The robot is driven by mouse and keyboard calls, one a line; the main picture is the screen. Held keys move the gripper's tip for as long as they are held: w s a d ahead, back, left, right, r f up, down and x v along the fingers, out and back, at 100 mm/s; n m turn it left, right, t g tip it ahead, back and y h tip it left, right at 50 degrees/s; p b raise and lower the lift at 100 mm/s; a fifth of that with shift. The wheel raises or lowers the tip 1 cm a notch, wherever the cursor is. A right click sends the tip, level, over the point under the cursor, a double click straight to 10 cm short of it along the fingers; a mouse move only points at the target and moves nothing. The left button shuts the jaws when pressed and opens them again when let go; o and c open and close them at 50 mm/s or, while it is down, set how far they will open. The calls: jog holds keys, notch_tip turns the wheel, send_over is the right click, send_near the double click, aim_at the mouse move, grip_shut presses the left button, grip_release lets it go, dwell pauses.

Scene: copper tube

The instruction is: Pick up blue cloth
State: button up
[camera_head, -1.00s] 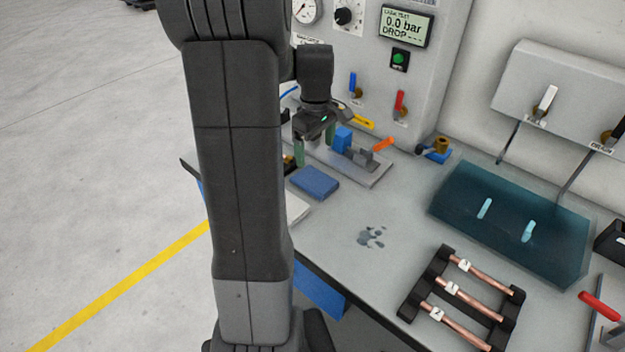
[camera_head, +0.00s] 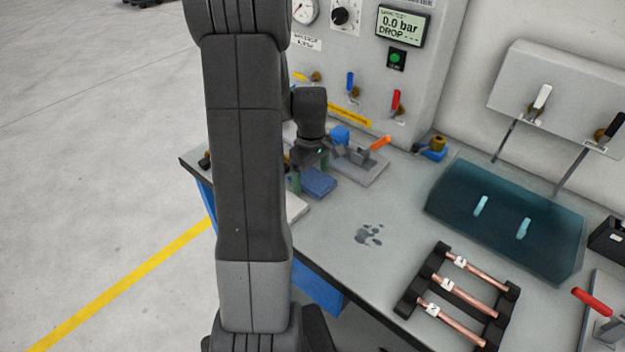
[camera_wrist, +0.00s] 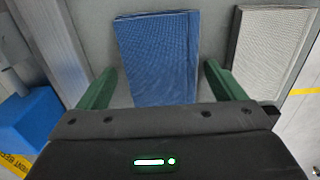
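The blue cloth (camera_head: 318,182) is a flat folded rectangle on the grey bench, partly hidden by my gripper in the head view. In the wrist view the cloth (camera_wrist: 158,55) lies ahead of and between the two green fingers. My gripper (camera_wrist: 160,88) is open, with a finger to each side of the cloth and a gap on both sides. In the head view my gripper (camera_head: 308,178) is low over the cloth's near left part. I cannot tell whether the fingertips touch the bench.
A white folded cloth or pad (camera_wrist: 268,45) lies beside the blue cloth. A fixture plate with a blue block (camera_head: 340,135) and orange handle stands behind. A dark wet patch (camera_head: 369,235) marks the bench.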

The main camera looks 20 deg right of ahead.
aim_at(311, 177)
jog(key=c, duration=1)
jog(key=shift+r, duration=0.1)
notch_tip(311, 177, up, 10)
jog(key=shift+f+b, duration=0.1)
jog(key=shift+b, duration=0.25)
